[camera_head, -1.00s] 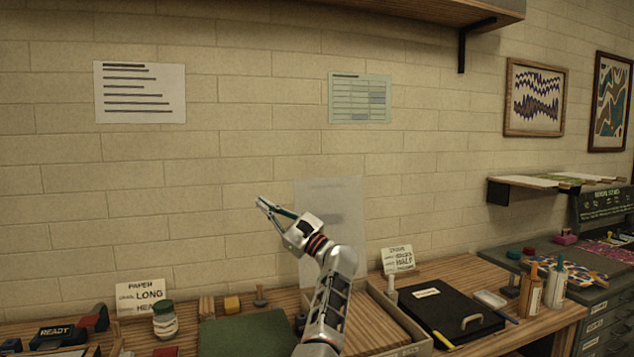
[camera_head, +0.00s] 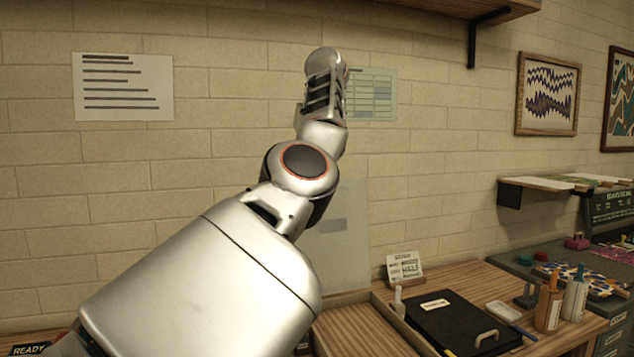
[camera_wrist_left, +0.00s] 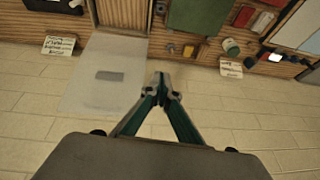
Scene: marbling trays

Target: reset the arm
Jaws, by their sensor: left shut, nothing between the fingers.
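My left arm (camera_head: 215,275) rises from the lower left of the head view, fills much of its middle and stands up in front of the wall. Its far end is beside the pale green chart, and the gripper itself is hidden in that view. In the left wrist view my left gripper (camera_wrist_left: 161,80) shows its two green-sided fingers with the tips together, shut and empty. The tips have the brick wall and bench edge behind them and touch nothing that I can see. My right gripper is in neither view.
A translucent sheet (camera_wrist_left: 107,92) leans on the wall. The bench (camera_head: 460,275) holds a black case (camera_head: 455,325), a small sign (camera_head: 404,268) and bottles (camera_head: 549,303). A wall shelf (camera_head: 430,12) overhangs at the top. The wrist view shows a green mat (camera_wrist_left: 198,14) and jar (camera_wrist_left: 230,46).

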